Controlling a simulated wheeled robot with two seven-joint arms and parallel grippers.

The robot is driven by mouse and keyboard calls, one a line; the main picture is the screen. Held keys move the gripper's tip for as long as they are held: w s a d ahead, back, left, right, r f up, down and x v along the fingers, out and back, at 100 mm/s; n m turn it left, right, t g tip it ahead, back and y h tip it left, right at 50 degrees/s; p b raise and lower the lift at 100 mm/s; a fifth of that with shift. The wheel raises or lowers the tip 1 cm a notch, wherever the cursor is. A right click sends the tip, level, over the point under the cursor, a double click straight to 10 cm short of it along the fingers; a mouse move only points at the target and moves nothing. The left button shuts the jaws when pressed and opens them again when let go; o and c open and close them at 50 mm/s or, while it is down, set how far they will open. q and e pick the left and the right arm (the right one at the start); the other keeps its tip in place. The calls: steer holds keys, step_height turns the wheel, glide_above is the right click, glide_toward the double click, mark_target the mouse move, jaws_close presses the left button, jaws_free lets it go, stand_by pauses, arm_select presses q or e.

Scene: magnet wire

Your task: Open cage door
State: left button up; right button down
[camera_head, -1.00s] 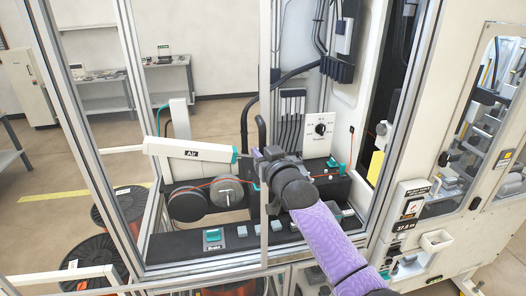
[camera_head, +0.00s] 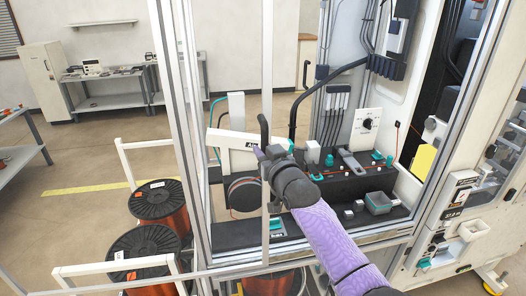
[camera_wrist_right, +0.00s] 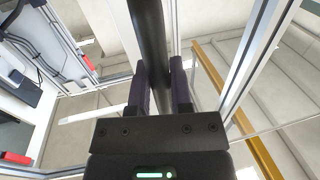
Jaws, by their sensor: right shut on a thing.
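The cage door is a clear panel with a slim silver upright edge (camera_head: 267,60), standing in front of the machine in the head view. A black bar handle (camera_head: 263,128) is at this edge. My right gripper (camera_head: 268,155) is at the handle, with my purple-sleeved arm reaching in from the lower right. In the right wrist view, the gripper's dark fingers (camera_wrist_right: 160,85) are shut on the black handle bar (camera_wrist_right: 148,35), one on each side. To the right of the door edge, the cage front looks open onto the dial panel (camera_head: 367,126). My left gripper is not in view.
Silver frame posts bound the cage at left (camera_head: 178,110) and right (camera_head: 447,110). Inside are a white "Air" arm (camera_head: 232,141) and a dark bench (camera_head: 345,182). Copper wire spools (camera_head: 160,203) stand on the floor at left, beside white rails.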

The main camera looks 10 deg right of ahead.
stand_by(0.3)
steer(key=c, duration=0.5)
jaws_free()
steer(key=shift+c, duration=0.2)
steer(key=v, duration=1)
